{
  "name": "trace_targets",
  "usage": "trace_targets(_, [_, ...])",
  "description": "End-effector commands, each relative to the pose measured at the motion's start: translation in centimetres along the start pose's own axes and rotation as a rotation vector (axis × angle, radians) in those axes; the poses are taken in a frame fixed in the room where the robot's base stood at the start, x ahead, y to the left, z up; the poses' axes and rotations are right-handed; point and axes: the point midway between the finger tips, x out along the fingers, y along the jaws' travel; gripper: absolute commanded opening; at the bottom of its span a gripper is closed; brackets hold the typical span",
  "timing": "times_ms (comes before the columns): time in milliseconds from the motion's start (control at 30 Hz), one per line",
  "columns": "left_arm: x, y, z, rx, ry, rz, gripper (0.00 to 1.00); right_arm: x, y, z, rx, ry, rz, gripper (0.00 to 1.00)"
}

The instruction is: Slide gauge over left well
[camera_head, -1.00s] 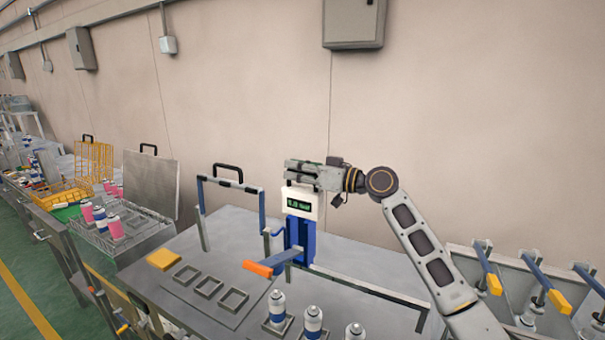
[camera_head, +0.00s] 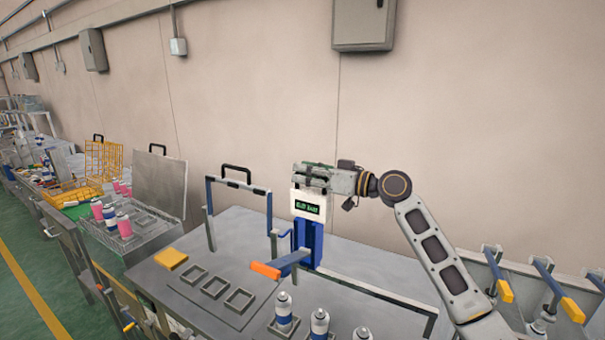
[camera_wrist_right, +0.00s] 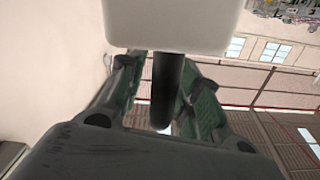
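The gauge (camera_head: 308,206) is a white box with a lit green display, on a blue upright behind the fixture plate on the table. My right gripper (camera_head: 310,174) is at the top of the gauge, with its fingers either side of the black handle (camera_wrist_right: 166,88); it looks shut on it. The white gauge body (camera_wrist_right: 172,22) fills the top of the right wrist view. The left well (camera_head: 193,275) is an empty square frame, leftmost of three on the grey plate, to the left of the gauge. My left gripper is not in view.
A blue lever with an orange grip (camera_head: 266,270) reaches out in front of the gauge. A yellow block (camera_head: 171,259) lies left of the wells. Several cans, one here (camera_head: 284,312), stand at the front. A blue-ended frame (camera_head: 240,186) rises behind the wells.

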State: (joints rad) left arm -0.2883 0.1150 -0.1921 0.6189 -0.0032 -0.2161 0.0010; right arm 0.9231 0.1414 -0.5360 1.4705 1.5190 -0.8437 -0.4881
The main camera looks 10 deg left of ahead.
Motion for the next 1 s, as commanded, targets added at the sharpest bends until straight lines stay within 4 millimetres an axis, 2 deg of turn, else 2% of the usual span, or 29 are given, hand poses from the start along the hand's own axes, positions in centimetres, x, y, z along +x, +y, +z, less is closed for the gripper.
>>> trace_targets(600, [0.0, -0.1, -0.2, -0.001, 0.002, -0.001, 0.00, -8.5, -0.1, 0.1, 0.000, -0.002, 0.000, 0.34])
trace_targets(800, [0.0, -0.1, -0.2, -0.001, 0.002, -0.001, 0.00, -10.1, -0.2, 0.1, 0.001, -0.003, -0.003, 0.34])
trace_targets(1000, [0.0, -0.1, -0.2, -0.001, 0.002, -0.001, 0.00, -10.5, -0.2, 0.1, 0.000, -0.003, -0.003, 0.34])
